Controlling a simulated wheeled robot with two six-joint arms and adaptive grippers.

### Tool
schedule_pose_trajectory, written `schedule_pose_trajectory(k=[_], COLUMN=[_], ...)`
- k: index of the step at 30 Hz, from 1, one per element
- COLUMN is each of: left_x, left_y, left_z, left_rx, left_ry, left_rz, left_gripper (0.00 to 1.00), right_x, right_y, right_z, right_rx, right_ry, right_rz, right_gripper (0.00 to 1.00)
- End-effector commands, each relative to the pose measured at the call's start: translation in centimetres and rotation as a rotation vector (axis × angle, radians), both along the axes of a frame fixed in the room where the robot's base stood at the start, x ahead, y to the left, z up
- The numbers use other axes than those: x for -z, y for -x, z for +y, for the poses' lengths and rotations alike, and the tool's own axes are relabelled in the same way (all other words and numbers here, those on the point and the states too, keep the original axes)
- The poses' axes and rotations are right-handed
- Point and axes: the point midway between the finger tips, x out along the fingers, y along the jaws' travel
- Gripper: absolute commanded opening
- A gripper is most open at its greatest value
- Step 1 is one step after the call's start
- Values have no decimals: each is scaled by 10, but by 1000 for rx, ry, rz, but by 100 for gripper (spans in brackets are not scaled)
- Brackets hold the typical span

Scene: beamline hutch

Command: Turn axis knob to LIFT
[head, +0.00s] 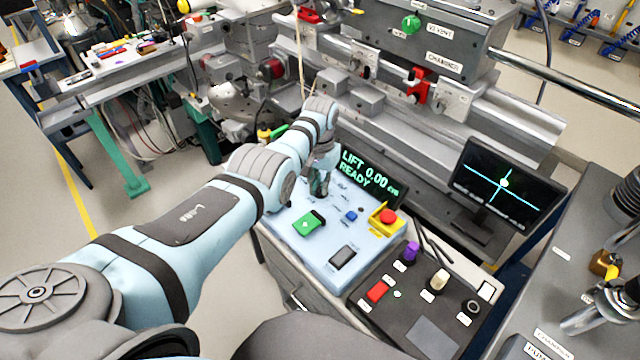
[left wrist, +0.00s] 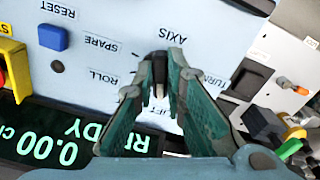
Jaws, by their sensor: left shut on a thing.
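The axis knob (left wrist: 158,60) is a small dark knob on the pale blue control panel (left wrist: 100,75), under the printed word AXIS in the left wrist view. Labels SPARE, ROLL, TURN and a partly covered LIFT stand around it. My left gripper (left wrist: 163,75) is shut on the knob, its green-padded fingers on either side of it. In the head view my left gripper (head: 318,188) reaches down to the panel's back left part and hides the knob. The display (head: 366,176) reads LIFT 0.00 and READY. My right gripper is in neither view.
The panel also carries a green block (head: 308,224), a blue button (head: 351,216) and a red emergency button (head: 388,216) on yellow. A black box (head: 420,310) with several knobs stands in front. A monitor (head: 505,186) is at the right.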

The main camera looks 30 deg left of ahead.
Motion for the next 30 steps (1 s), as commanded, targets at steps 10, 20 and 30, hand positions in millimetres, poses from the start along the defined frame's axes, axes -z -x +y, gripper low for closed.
schedule_pose_trajectory(k=[10, 20, 30], left_x=[0, -16, -104], left_y=[-1, -2, -1], left_z=[0, 0, 0], left_rx=[-1, -1, -1], left_ry=[0, 0, 0], left_rz=[-2, -5, -5], left_gripper=[32, 32, 32], right_x=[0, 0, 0], right_y=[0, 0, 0], right_z=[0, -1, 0], right_rx=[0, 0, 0], right_ry=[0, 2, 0], right_rz=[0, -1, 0], right_gripper=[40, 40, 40])
